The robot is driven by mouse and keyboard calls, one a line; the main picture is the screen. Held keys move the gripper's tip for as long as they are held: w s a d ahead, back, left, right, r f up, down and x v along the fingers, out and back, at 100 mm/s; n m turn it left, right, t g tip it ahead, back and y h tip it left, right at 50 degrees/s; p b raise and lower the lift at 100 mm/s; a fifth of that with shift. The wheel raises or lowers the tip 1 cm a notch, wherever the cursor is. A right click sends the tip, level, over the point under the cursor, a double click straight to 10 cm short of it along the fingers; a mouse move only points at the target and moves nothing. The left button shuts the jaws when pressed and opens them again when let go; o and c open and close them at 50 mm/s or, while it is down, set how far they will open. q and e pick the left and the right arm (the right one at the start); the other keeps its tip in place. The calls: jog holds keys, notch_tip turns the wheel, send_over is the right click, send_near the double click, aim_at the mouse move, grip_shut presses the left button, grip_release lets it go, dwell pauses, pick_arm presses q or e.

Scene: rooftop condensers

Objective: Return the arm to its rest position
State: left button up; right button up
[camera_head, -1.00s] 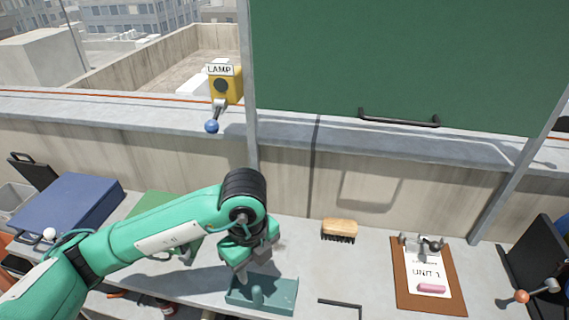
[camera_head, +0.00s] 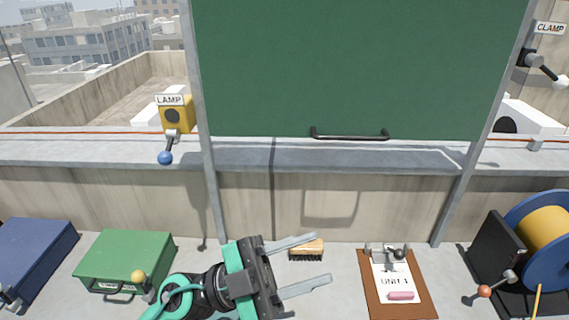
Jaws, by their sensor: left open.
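My left arm comes in at the bottom of the head view. Its gripper (camera_head: 306,263) is open, with two grey fingers spread apart and pointing right. My right gripper is not in view.
A green case (camera_head: 125,257) and a blue case (camera_head: 35,255) lie at left. A clipboard (camera_head: 420,296) marked UNIT 1 holds a pink piece (camera_head: 400,296). A blue-and-yellow reel (camera_head: 545,235) stands at right. The green panel (camera_head: 345,60) hangs behind, with a LAMP lever box (camera_head: 174,116) beside it.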

pick_arm(q)
jog(key=w+a+f+n+t+y, duration=0.2)
jog(key=w+a+n+t+y, duration=0.4)
jog(key=n+t, duration=0.5)
jog(key=w+a+f+n+t+y, duration=0.3)
jog(key=w+a+n+t+y, duration=0.2)
jog(key=a+n+t+y, duration=0.35)
jog(key=s+a+f+n+g+y, duration=0.1)
jog(key=a+f+n+g+y, duration=0.25)
jog(key=f, duration=0.45)
jog(key=s+a+f+n+g+y, duration=0.1)
jog(key=a+f+n+g+y, duration=0.15)
jog(key=a+f+y, duration=0.45)
jog(key=s+f+m+g+h, duration=0.1)
jog(key=s+f+g+h, duration=0.1)
jog(key=s+f+g, duration=1.25)
jog(key=s+f+t, duration=0.1)
jog(key=s+f, duration=0.1)
jog(key=f, duration=1.5)
jog(key=s+f+t, duration=0.2)
jog(key=s+f, duration=0.1)
jog(key=f, duration=1.4)
jog(key=s+a+f, duration=0.2)
jog(key=s+f, duration=0.7)
jog(key=s+a+f+g, duration=0.1)
jog(key=s+f, duration=0.8)
jog(key=f, duration=0.1)
jog(key=shift+s+a+m, duration=0.35)
jog(key=shift+a, duration=0.05)
